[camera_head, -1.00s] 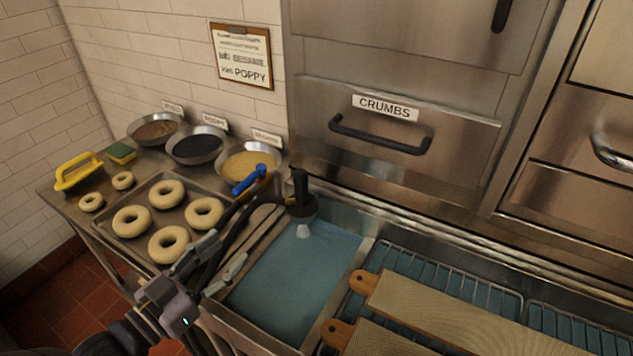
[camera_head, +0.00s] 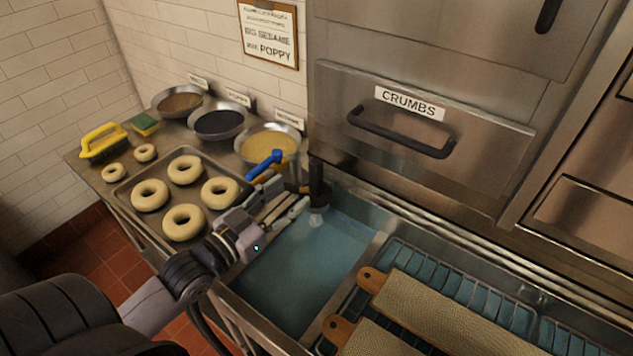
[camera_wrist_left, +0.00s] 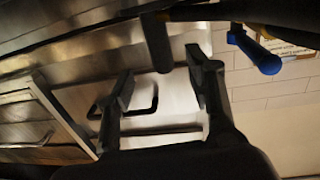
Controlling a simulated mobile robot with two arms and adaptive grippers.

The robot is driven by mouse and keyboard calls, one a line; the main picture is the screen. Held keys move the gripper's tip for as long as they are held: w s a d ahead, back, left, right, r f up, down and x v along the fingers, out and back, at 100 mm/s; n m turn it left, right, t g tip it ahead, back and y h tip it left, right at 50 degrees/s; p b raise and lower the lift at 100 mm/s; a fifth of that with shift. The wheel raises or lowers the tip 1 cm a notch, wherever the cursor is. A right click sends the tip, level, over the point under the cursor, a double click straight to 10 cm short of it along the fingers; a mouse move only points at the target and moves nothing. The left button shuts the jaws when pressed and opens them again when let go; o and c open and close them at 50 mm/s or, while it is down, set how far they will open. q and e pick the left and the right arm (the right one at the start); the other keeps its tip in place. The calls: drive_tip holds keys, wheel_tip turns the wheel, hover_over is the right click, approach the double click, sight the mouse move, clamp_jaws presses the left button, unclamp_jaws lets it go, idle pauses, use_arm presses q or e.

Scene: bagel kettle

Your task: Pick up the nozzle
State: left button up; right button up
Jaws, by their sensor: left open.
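The nozzle (camera_head: 318,182) is a dark upright cylinder with a wider lower end, above the left part of the blue-water basin. A blue lever (camera_head: 265,164) is just left of it. My left gripper (camera_head: 287,196) is open and just left of the nozzle, its fingers pointing toward it. In the left wrist view, a dark cylinder that looks like the nozzle (camera_wrist_left: 157,45) shows ahead, between the open fingertips of my left gripper (camera_wrist_left: 160,77), apart from both. The blue lever (camera_wrist_left: 257,52) is to its right. My right gripper is not in view.
The water basin (camera_head: 290,262) lies below. A tray of bagels (camera_head: 152,220) and several seed bowls (camera_head: 268,145) are at left. Racks and long boards (camera_head: 430,312) are at right. The CRUMBS drawer (camera_head: 425,125) is behind.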

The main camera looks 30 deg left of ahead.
sight(311, 177)
use_arm(q)
drive_tip(key=x, duration=0.3)
drive_tip(key=shift+w+d+p, duration=0.1)
drive_tip(key=shift+w+p, duration=0.25)
drive_tip(key=shift+w, duration=0.05)
drive_tip(key=shift+w+d+r+p, duration=0.1)
drive_tip(key=shift+w+r+p, duration=0.15)
drive_tip(key=shift+w, duration=0.25)
drive_tip(key=p+x, duration=0.1)
drive_tip(key=x, duration=0.2)
drive_tip(key=shift+w+f, duration=0.1)
drive_tip(key=shift+w, duration=0.05)
drive_tip(key=shift+w+d+f, duration=0.15)
drive_tip(key=shift+w+d, duration=0.05)
drive_tip(key=shift+w, duration=0.25)
drive_tip(key=shift+s, duration=0.1)
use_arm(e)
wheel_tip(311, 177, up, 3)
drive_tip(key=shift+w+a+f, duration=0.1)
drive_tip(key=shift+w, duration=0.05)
use_arm(q)
drive_tip(key=shift+c, duration=0.5)
clamp_jaws()
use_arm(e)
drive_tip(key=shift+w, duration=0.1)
